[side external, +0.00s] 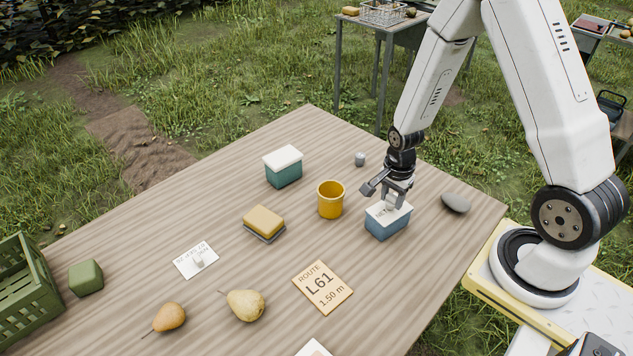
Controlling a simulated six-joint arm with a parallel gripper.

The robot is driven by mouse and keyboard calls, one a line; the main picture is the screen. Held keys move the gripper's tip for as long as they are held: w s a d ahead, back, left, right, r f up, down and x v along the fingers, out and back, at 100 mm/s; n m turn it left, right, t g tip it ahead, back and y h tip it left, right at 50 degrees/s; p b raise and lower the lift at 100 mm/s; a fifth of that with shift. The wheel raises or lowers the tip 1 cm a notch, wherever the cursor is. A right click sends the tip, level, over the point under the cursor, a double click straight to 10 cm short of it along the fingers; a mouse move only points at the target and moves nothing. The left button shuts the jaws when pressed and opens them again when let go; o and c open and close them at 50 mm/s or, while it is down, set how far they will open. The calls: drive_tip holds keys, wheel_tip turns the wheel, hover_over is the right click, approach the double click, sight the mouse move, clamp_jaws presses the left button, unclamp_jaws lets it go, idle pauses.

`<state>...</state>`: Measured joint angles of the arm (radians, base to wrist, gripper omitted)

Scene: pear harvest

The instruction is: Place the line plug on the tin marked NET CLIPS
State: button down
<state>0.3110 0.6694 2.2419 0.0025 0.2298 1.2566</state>
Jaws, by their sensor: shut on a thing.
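My gripper (391,200) is low over a blue tin with a pale lid (386,223), right of the table's middle. It is shut on a small pale grey piece, apparently the line plug (393,203), which is partly hidden by the fingers. The piece is at the lid; I cannot tell whether it touches. A second tin, teal with a white lid (283,168), stands further back to the left. No NET CLIPS marking is legible on either tin from here.
A yellow cup (330,200) stands close left of the blue tin. A grey stone (455,202) lies to its right and a small grey piece (360,159) behind. A sponge (264,223), a card (196,261), pears (245,305) and a green crate (25,295) are further left.

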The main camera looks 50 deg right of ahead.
sight(392, 196)
drive_tip(key=shift+f, duration=0.2)
drive_tip(key=shift+c, duration=1.3)
unclamp_jaws()
drive_tip(key=shift+r, duration=0.15)
wheel_tip(392, 196, up, 12)
idle(0.6)
drive_tip(key=s+a+r+n+t, duration=0.1)
drive_tip(key=a+n, duration=0.4)
drive_tip(key=n, duration=0.4)
drive_tip(key=s+a+r+n+t, duration=0.1)
drive_tip(key=s+a+n, duration=0.1)
drive_tip(key=a+n, duration=0.3)
drive_tip(key=n, duration=0.4)
drive_tip(key=shift+r+t, duration=0.3)
drive_tip(key=shift+r, duration=0.1)
